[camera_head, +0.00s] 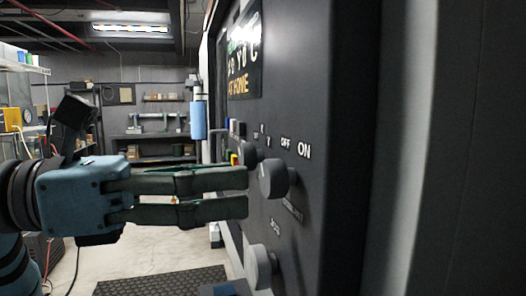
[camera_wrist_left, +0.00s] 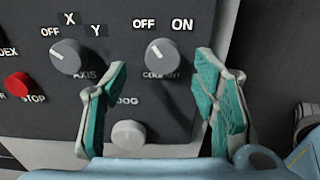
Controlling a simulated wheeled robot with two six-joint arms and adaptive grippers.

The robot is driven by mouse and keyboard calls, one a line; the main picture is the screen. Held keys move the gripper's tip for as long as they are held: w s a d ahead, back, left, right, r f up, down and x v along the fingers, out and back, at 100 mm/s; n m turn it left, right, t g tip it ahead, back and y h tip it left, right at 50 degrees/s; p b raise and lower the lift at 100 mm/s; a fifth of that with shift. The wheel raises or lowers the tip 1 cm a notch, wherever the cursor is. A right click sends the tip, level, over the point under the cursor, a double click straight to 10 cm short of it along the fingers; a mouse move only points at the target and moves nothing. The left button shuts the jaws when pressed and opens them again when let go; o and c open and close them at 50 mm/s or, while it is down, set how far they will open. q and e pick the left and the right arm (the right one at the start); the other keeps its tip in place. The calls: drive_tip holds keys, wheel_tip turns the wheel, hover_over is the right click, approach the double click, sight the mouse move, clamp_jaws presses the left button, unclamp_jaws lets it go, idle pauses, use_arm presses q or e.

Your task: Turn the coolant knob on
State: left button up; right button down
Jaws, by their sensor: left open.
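The coolant knob (camera_head: 278,178) is a round grey knob on the dark control panel (camera_head: 325,140), with OFF and ON printed above it. In the left wrist view the same knob (camera_wrist_left: 163,57) has its white pointer line towards OFF, and the label below it is partly covered. My left gripper (camera_head: 246,193) is open and empty, its fingers reaching towards the panel close to the knob. In the left wrist view the gripper (camera_wrist_left: 162,85) has its teal-padded fingers spread to either side, with the knob between and beyond their tips. I cannot tell whether they touch the panel.
The axis knob (camera_wrist_left: 68,57) sits left of the coolant knob, near the left finger. The jog knob (camera_wrist_left: 128,134) lies below. A red stop button (camera_wrist_left: 18,86) is at far left. A dark floor mat (camera_head: 165,282) and shelves (camera_head: 160,125) lie beyond.

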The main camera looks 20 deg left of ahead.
sight(264, 177)
use_arm(q)
drive_tip(key=x, duration=0.2)
drive_tip(key=p+x, duration=0.1)
drive_tip(key=x, duration=0.1)
drive_tip(key=shift+d+r, duration=0.15)
drive_tip(key=shift+d, duration=0.25)
drive_tip(key=shift+w, duration=0.1)
